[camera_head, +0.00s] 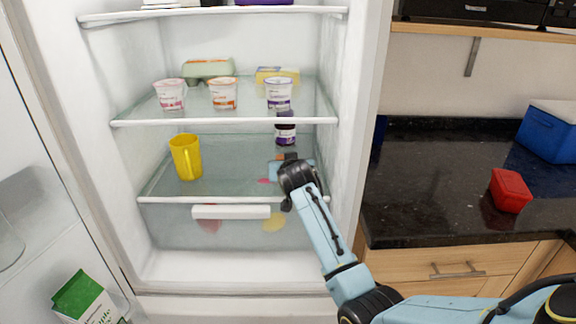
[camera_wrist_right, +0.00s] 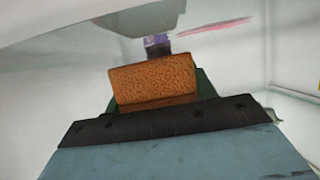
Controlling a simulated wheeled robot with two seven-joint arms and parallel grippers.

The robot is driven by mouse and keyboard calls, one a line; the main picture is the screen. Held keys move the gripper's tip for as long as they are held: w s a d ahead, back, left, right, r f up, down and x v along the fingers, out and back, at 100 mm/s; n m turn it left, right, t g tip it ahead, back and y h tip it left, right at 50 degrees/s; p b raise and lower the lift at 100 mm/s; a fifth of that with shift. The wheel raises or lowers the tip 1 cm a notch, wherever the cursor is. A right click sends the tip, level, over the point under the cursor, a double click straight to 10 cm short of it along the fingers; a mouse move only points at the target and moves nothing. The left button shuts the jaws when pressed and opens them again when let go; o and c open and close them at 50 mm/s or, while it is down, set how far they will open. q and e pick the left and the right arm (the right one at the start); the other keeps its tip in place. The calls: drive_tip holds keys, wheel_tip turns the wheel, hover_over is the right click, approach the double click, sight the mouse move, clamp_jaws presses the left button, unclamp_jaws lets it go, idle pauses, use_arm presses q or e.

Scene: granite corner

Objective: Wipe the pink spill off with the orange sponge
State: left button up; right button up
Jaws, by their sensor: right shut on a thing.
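The orange sponge (camera_wrist_right: 150,80) is held between the fingers of my right gripper (camera_wrist_right: 155,100), which is shut on it. In the head view my right gripper (camera_head: 280,165) reaches into the open fridge, over the right part of the lower glass shelf. Only a small piece of the sponge shows there; the wrist hides the rest. The pink spill (camera_head: 263,181) shows as a small patch just left of and in front of the gripper, partly hidden. In the wrist view it is a pink streak (camera_wrist_right: 215,26) beyond the sponge. I cannot tell whether the sponge touches the shelf. My left gripper is out of view.
A yellow mug (camera_head: 186,158) stands on the shelf's left side. A dark purple jar (camera_head: 285,130) stands behind my gripper. The glass shelf above (camera_head: 215,122) holds several yogurt cups. A white-handled drawer (camera_head: 231,212) lies below. The shelf between mug and gripper is clear.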

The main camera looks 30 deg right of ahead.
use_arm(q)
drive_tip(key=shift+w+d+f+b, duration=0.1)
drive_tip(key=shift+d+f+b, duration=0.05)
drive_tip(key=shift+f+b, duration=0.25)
use_arm(e)
drive_tip(key=shift+f, duration=0.9)
drive_tip(key=shift+a, duration=0.1)
